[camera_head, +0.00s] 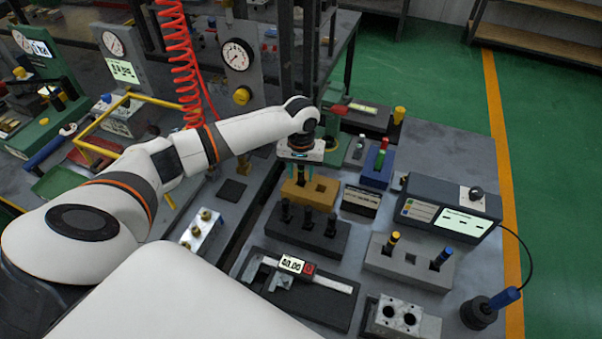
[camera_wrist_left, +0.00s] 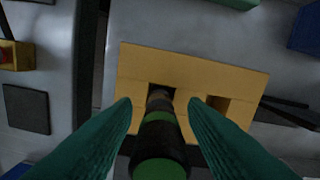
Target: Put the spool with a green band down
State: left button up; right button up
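The spool with a green band (camera_wrist_left: 160,135) is dark with a green end. It stands between my left gripper's fingers in the wrist view, its lower end in the left hole of the yellow block (camera_wrist_left: 140,65). How deep it sits is hard to tell. In the head view the yellow block (camera_head: 318,198) is under my left gripper (camera_head: 301,174), and the spool is mostly hidden. The left gripper's green fingers (camera_wrist_left: 160,105) stand on both sides of the spool with a narrow gap at each side, so it looks open. The block's right hole (camera_wrist_left: 215,107) is empty. My right gripper is not in view.
A black block (camera_head: 318,238) with several dark pegs is just in front. A grey block (camera_head: 405,270) holds yellow-topped and blue-topped spools. A caliper (camera_head: 300,270), a control box (camera_head: 425,205) and a blue block (camera_head: 380,160) are close by. A gauge panel (camera_head: 238,75) stands behind.

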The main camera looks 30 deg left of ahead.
pick_arm(q)
notch_tip(320, 180, up, 10)
jog(key=shift+b, duration=0.35)
jog(key=shift+r, duration=0.65)
